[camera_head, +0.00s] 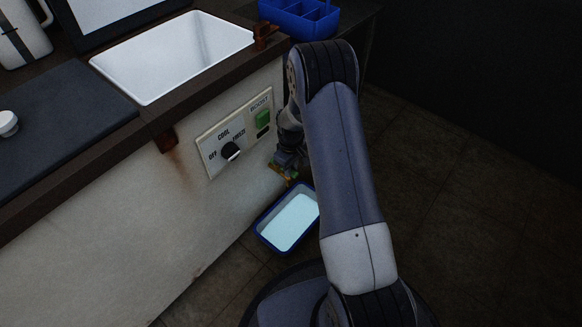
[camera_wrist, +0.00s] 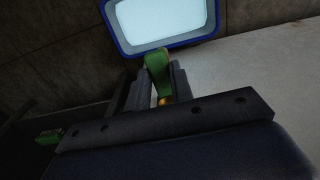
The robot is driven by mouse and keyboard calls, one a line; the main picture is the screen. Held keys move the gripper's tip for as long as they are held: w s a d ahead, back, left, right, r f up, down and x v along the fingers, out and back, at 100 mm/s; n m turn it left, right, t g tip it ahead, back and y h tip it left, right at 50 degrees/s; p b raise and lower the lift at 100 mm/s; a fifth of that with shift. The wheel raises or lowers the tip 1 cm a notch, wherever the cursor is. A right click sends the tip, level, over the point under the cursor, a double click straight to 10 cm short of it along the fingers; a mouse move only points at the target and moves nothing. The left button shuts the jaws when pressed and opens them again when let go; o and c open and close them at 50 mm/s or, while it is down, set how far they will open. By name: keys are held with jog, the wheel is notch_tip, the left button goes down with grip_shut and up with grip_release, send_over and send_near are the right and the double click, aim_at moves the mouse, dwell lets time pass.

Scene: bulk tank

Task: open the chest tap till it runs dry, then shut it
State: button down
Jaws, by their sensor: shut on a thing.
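My gripper (camera_head: 284,166) is low at the front of the chest, at the right end of its front wall. In the wrist view my gripper (camera_wrist: 159,88) is shut on the green lever of the tap (camera_wrist: 158,68), with a bit of brass showing between the fingers. In the head view only a small part of the tap (camera_head: 281,172) shows; my arm hides much around it. A blue-rimmed tray (camera_head: 262,236) stands on the floor below, holding pale liquid; it also shows in the wrist view (camera_wrist: 124,46). I cannot make out a stream from the tap.
The chest's front panel (camera_head: 208,150) has a black OFF/COOL/FREEZE knob (camera_head: 230,151) and a green BOOST switch (camera_head: 263,119). Above are an open white basin (camera_head: 180,50), a dark lid (camera_head: 60,130) and a blue divided caddy (camera_head: 300,14). The floor to the right is clear.

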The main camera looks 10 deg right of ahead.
jog(key=shift+d, duration=0.1)
dwell(0.4)
jog(key=shift+w+d+n+p, duration=0.25)
jog(key=shift+w+n, duration=0.4)
jog(key=shift+n, duration=1.1)
jog(key=shift+w+d+n+p, duration=0.1)
jog(key=shift+w+d+n, duration=0.4)
jog(key=shift+n, duration=1.2)
jog(key=shift+w+d+n+p, duration=0.15)
jog(key=shift+w+n, duration=0.65)
jog(key=shift+n, duration=0.95)
jog(key=c, duration=1.2)
grip_release()
jog(key=shift+c, duration=0.2)
notch_tip(320, 180, up, 11)
jog(key=p, duration=0.3)
jog(key=shift+p, duration=0.3)
